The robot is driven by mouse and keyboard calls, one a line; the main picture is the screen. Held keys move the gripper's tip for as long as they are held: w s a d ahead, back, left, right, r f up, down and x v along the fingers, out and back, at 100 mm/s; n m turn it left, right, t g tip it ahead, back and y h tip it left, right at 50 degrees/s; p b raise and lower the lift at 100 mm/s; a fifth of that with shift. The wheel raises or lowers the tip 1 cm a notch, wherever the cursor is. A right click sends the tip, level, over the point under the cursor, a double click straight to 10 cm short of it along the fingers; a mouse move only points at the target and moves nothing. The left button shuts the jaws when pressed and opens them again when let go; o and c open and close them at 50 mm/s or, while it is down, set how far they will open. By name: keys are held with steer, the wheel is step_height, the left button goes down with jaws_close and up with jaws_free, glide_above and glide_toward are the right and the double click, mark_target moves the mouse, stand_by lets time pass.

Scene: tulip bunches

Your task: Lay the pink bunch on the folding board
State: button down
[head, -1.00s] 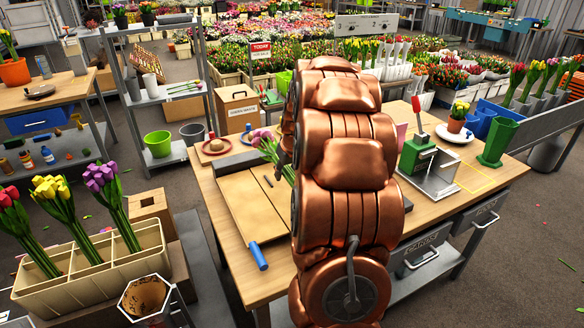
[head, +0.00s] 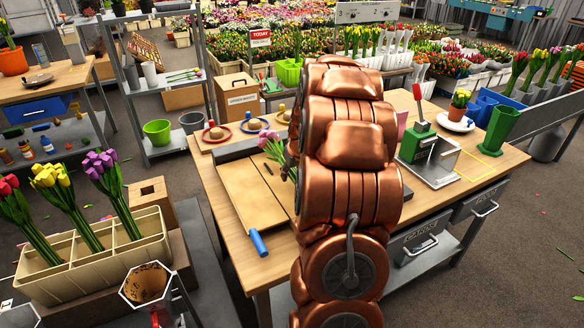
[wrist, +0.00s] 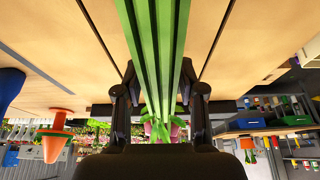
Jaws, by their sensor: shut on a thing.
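The pink bunch (head: 271,147) shows at the left of my arm in the head view, blossoms up and left, over the far part of the folding board. Its green stems (wrist: 153,40) run between my fingers in the wrist view, with pink blossoms beyond them. My gripper (wrist: 160,95) is shut on the stems; in the head view it is mostly hidden behind my arm. The folding board (head: 242,196) is pale wood with a lengthwise seam and a blue handle (head: 258,243). I cannot tell whether the bunch touches it.
Round dishes (head: 217,134) stand behind the board. A green device with a red lever (head: 418,145), a plant pot on a white plate (head: 456,122) and a green vase (head: 501,128) are to the right. A cream crate of tulips (head: 98,268) stands front left.

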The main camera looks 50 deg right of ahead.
steer(key=shift+f, duration=0.45)
steer(key=c, duration=0.6)
jaws_free()
steer(key=shift+r, duration=0.15)
steer(key=v, duration=1.1)
steer(key=shift+s+a+r, duration=0.15)
steer(key=shift+s+r, duration=0.05)
steer(key=shift+r, duration=0.15)
